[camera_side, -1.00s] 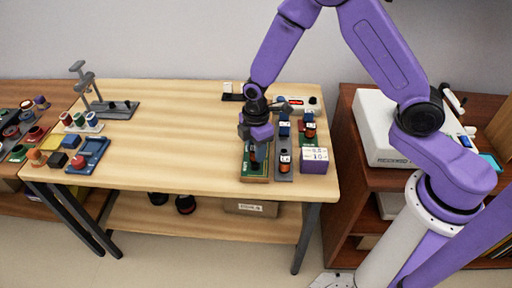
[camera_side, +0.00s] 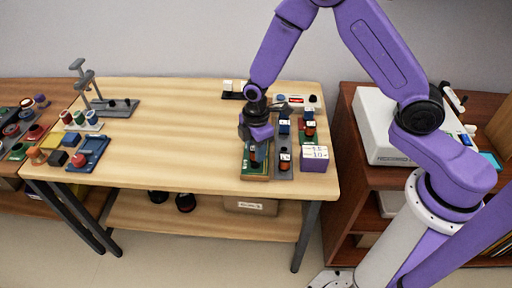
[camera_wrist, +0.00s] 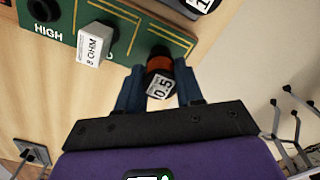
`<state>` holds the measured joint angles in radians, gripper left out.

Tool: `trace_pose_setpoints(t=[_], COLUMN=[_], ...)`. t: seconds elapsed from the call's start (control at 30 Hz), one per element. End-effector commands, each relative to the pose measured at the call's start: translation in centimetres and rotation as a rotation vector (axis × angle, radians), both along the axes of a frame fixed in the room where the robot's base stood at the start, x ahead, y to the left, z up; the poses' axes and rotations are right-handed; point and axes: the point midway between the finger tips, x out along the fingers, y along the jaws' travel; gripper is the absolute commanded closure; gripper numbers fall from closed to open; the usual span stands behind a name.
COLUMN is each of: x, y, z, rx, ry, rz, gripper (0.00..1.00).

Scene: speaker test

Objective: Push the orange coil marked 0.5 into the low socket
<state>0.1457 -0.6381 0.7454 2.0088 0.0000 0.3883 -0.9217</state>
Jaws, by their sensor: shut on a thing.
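The orange coil marked 0.5 (camera_wrist: 160,64) is between the two blue fingers of my gripper (camera_wrist: 158,88) in the wrist view. My gripper is shut on it. The coil's far end meets a dark round shape at the green board (camera_wrist: 128,24); I cannot tell how far it sits in a socket. The board's HIGH label and a dark round socket (camera_wrist: 43,9) show at upper left; no low label is readable. In the side view my gripper (camera_side: 256,146) is over the green board (camera_side: 255,178), and the coil is too small to make out clearly.
A white 8 OHM block (camera_wrist: 95,44) stands on the board close to the coil. A grey strip with coils (camera_side: 284,172) lies right of the board, then a purple box (camera_side: 314,166). A stand (camera_side: 92,88) and blue tray (camera_side: 92,150) are at left. The table's middle is clear.

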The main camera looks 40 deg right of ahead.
Motion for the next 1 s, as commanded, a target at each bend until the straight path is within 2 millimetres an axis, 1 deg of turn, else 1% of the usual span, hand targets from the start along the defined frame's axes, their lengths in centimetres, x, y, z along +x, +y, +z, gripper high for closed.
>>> trace_pose_setpoints(t=[0.3,0.67,1.0], x=[-0.03,-0.02,-0.02], y=[-0.01,0.01,0.01], z=[-0.08,-0.69,-0.71], rx=[-0.001,0.0,0.0], ry=[0.001,0.0,0.0], rz=[0.0,0.0,0.0], gripper=[0.91,0.91,0.91])
